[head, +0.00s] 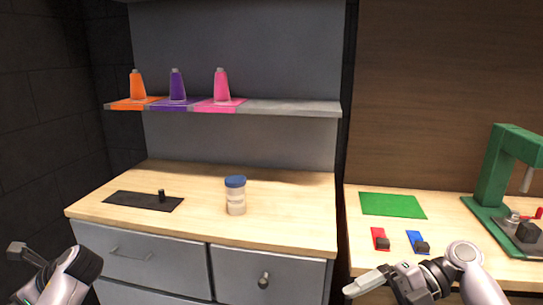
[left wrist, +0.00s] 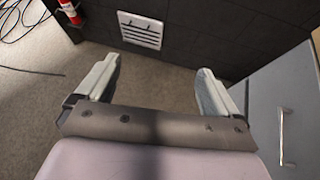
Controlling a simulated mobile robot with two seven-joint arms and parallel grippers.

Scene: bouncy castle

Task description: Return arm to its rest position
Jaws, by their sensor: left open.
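My left gripper (head: 24,254) is at the lower left of the head view, left of the grey drawer cabinet. In the left wrist view, my left gripper (left wrist: 155,75) is open, with nothing between its fingers and bare floor beyond them. My right gripper (head: 362,284) is at the lower right, in front of the right-hand worktop. I see it side-on, so I cannot tell whether its fingers are apart. No object shows at its fingertips.
A blue-lidded jar (head: 236,196) and a black mat (head: 144,201) with a small black peg (head: 162,196) are on the cabinet top (head: 285,222). Colored cones stand on the shelf (head: 290,107). A green press (head: 497,172) stands right. The cabinet (left wrist: 285,110) borders my left gripper's right side.

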